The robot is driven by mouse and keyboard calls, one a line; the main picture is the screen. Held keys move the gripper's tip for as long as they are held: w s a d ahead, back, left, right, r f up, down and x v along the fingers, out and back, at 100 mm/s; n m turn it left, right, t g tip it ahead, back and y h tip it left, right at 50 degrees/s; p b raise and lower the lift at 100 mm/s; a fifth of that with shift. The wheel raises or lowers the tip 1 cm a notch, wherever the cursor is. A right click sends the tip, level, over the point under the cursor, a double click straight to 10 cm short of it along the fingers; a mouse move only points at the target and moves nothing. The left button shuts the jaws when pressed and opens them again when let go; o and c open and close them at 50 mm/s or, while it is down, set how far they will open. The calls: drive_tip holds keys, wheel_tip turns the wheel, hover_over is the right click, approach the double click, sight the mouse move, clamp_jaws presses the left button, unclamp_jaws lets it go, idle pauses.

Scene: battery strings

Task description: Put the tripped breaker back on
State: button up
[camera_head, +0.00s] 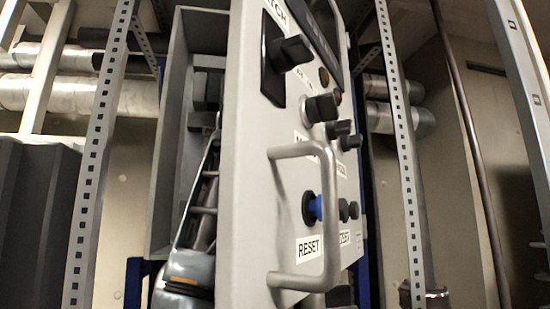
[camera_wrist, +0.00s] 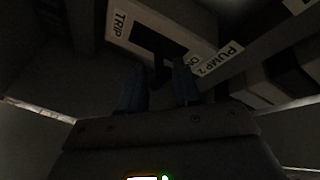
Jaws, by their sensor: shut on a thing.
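In the wrist view the breaker (camera_wrist: 205,32) is a pale block with a dark slot, and its TRIP label (camera_wrist: 119,22) is at the left end. A short dark lever (camera_wrist: 158,74) sticks out of the slot towards me. My gripper (camera_wrist: 160,80) has its two blue fingers on either side of this lever, shut on it. The view is dark, and the exact contact is hard to see. In the head view the cabinet door hides the breaker and my gripper.
The cabinet door (camera_head: 240,200) stands open, with its grey handle (camera_head: 333,220), several knobs and a blue button near the RESET label (camera_head: 308,247). The grey cabinet (camera_head: 167,150) is behind it. Perforated uprights (camera_head: 95,165) stand at both sides. More pale blocks (camera_wrist: 290,65) lie right of the breaker.

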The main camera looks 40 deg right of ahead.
drive_tip(key=shift+d+r+n+g+y, duration=0.1)
drive_tip(key=shift+r+n+g+y, duration=0.25)
drive_tip(key=shift+y, duration=0.25)
drive_tip(key=o, duration=0.9)
drive_tip(key=shift+b+v, duration=1.15)
drive_tip(key=shift+v, duration=2.7)
drive_tip(key=shift+f, duration=0.1)
drive_tip(key=shift+w+f, duration=0.1)
